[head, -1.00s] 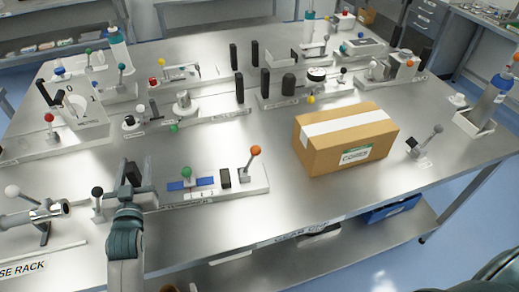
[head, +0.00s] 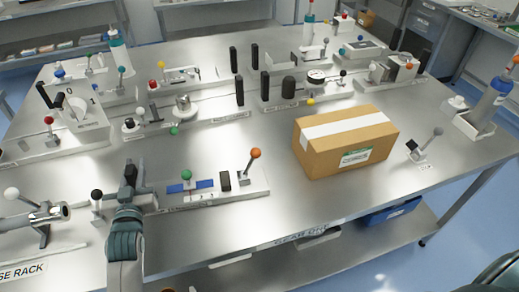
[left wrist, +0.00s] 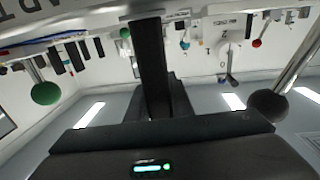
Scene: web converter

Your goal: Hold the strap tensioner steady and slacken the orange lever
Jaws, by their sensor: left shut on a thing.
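The strap tensioner (head: 208,198) is a pale base near the front edge of the table in the head view. It carries a blue strap (head: 203,184), a green-knobbed lever (head: 187,175), a dark block (head: 225,181) and the upright orange lever (head: 255,154) at its right end. My left gripper (head: 130,175) is at the tensioner's left end, shut on a dark part there that its fingers mostly hide. In the left wrist view its dark fingers (left wrist: 151,60) show end to end, with a green knob (left wrist: 45,93) beside them. The right gripper is not in view.
A cardboard box (head: 345,140) stands right of the tensioner. A black-knobbed lever (head: 97,197) stands close left of my left gripper. Several fixtures with levers fill the back. Bare tabletop lies between the orange lever and the box.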

